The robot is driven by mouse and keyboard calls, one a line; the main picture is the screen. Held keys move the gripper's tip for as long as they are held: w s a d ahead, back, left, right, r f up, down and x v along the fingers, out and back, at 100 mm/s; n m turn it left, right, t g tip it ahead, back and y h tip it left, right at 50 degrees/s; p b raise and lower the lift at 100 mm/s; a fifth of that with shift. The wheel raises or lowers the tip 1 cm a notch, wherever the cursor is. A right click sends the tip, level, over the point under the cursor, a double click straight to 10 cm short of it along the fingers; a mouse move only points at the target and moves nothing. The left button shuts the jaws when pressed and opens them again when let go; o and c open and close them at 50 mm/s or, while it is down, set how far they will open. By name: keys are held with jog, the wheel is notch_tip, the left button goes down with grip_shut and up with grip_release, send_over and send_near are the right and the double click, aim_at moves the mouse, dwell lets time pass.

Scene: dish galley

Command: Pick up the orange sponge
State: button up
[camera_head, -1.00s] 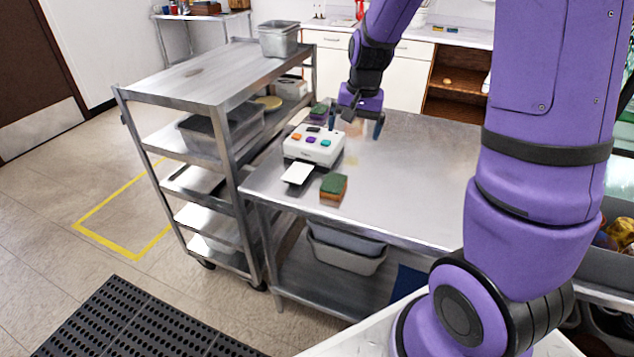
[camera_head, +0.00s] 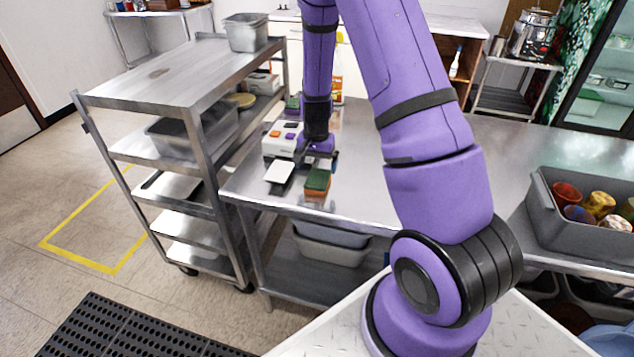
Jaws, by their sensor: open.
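The orange sponge (camera_head: 317,184) has a green top and lies near the front edge of the metal table (camera_head: 375,190). My gripper (camera_head: 317,160) is open and points down, just behind the sponge in the picture. The fingers show on either side of the wrist and nothing is seen between them. I cannot tell how high the fingertips are above the table. Another green-topped sponge (camera_head: 292,101) lies farther back, partly hidden by my arm.
A white box with coloured buttons (camera_head: 270,146) and a white card (camera_head: 279,172) are left of the sponge. A metal shelf cart (camera_head: 160,85) stands left of the table. A grey bin (camera_head: 568,228) with several cups is at right. My arm hides the table's middle.

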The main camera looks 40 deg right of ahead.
aim_at(318, 178)
jog(key=shift+s+d+f, duration=0.1)
jog(key=shift+s+f, duration=0.05)
jog(key=shift+f, duration=1.3)
jog(key=shift+s+f, duration=0.15)
jog(key=shift+f, duration=1.25)
jog(key=shift+c, duration=0.2)
jog(key=c, duration=1)
